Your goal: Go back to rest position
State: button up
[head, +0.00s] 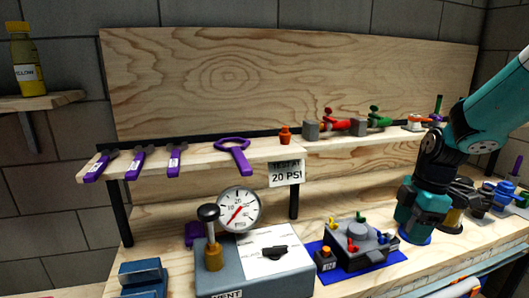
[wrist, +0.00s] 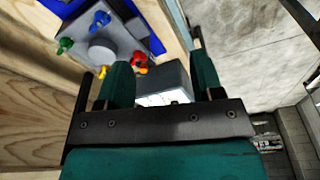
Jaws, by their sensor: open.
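My gripper (wrist: 162,70) is open in the wrist view, its two teal fingers apart with nothing held between them. Beyond the gap is the grey test box with a white top (wrist: 165,97). In the head view my teal and black arm reaches in from the right and ends low over the bench, right of the grey filter device (head: 358,243); the fingers are hard to make out there. The device lies on a blue mat (head: 385,262) and has coloured knobs on top. It also shows at the upper left of the wrist view (wrist: 105,45).
The test box (head: 262,265) carries a pressure gauge (head: 238,209) and a black-knobbed lever (head: 210,232). A shelf holds purple-handled tools (head: 137,160) and red and green valves (head: 335,125). Blue fittings (head: 500,193) stand right of my arm. A yellow bottle (head: 27,65) is far left.

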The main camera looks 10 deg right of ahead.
jog(key=s+a+r+m+y+p, duration=0.1)
jog(key=s+a+r+m, duration=0.2)
jog(key=a, duration=0.6)
jog(key=s+a+r+m, duration=0.1)
jog(key=s+a+r, duration=0.3)
jog(key=a, duration=0.4)
jog(key=s+a+r+m+y+p, duration=0.1)
jog(key=s+a+r+m, duration=0.2)
jog(key=s+a, duration=0.6)
jog(key=shift+s+r+m+g, duration=0.25)
jog(key=shift+s+m, duration=0.35)
jog(key=shift+s, duration=0.35)
